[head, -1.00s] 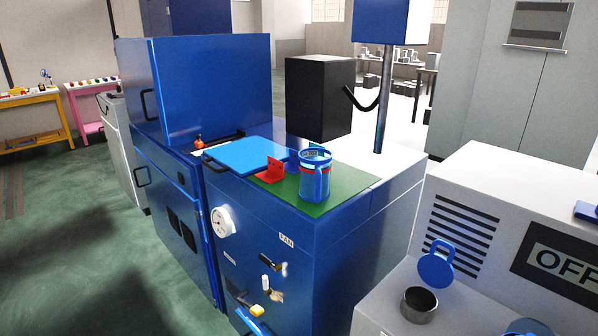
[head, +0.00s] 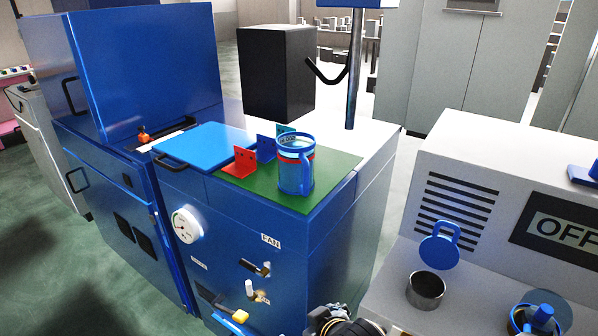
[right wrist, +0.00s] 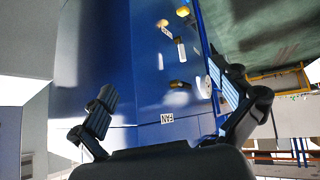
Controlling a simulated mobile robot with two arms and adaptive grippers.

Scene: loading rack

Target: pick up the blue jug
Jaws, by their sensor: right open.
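The blue jug (head: 296,166) stands upright on the green mat (head: 330,178) on top of the blue machine, with a red band and pale band near its rim and its handle facing the front. My right gripper (right wrist: 165,100) is open and empty in the right wrist view, facing the blue machine front with its FAN label (right wrist: 167,118). Part of my right arm shows at the bottom of the head view, below and in front of the jug. The jug is not in the right wrist view. My left gripper is not in view.
Red and blue brackets (head: 244,160) stand left of the jug, beside a blue plate (head: 205,146). A black box (head: 277,75) and a pole with a hook (head: 355,70) rise behind. A white machine (head: 480,150) with a metal cup (head: 425,290) stands at right.

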